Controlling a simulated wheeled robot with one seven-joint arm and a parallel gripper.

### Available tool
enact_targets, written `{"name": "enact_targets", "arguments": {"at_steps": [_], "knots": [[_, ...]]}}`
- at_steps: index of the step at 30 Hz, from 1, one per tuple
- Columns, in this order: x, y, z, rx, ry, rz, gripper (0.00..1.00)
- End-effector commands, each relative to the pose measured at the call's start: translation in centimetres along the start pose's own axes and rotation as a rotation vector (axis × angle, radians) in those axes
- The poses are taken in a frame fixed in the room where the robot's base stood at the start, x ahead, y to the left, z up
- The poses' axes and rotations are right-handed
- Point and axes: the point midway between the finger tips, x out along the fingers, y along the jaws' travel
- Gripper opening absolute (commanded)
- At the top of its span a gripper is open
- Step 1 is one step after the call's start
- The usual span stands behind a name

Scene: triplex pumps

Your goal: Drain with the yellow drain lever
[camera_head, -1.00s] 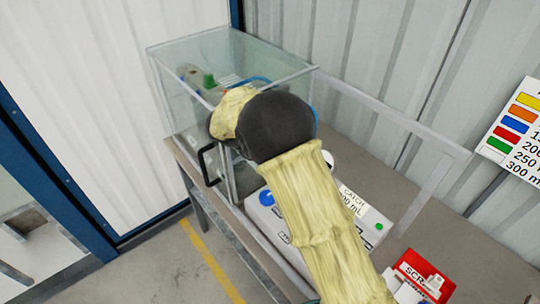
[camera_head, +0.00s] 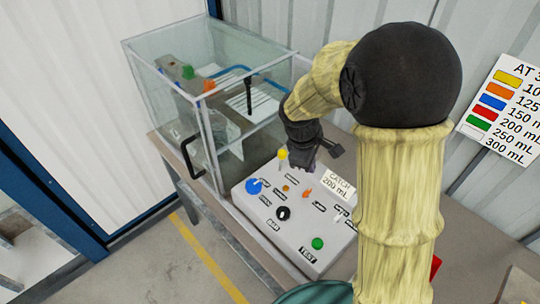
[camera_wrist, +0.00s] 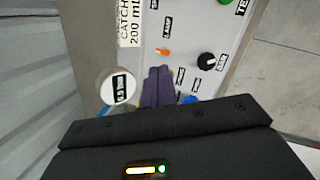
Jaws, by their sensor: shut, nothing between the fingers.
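The yellow drain lever (camera_head: 283,155) stands upright near the back left of the white control panel (camera_head: 290,258), with a yellow top. My gripper (camera_head: 303,168) is just right of the lever in the head view, over the back of the panel. Its fingers (camera_wrist: 158,82) are closed together and empty in the wrist view, pointing down at the panel. I cannot tell whether they touch the lever. In the wrist view the lever is not clearly visible. A sign (camera_head: 339,185) on the panel reads "CATCH 200 mL".
A blue knob (camera_head: 255,186), black knob (camera_head: 283,213), orange toggle (camera_head: 307,193) and green button (camera_head: 317,243) crowd the panel. A glass enclosure (camera_head: 165,95) stands behind left. A round white gauge (camera_wrist: 118,87) is beside the fingers. A colour chart (camera_head: 505,112) hangs right.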

Motion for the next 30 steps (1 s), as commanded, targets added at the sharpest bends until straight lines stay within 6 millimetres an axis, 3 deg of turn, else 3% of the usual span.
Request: {"name": "enact_targets", "arguments": {"at_steps": [1, 6, 12, 16, 30], "knots": [[-0.2, -0.9, 2.5, 0.155, 0.037, -0.024, 0.00], [-0.4, -4.5, 8.7, 0.704, 0.148, -0.096, 0.00], [-0.4, -7.9, 12.8, 1.150, 0.217, -0.135, 0.00], [-0.4, -8.5, 13.4, 1.231, 0.227, -0.142, 0.00], [-0.4, -8.5, 13.3, 1.225, 0.225, -0.142, 0.00]]}}
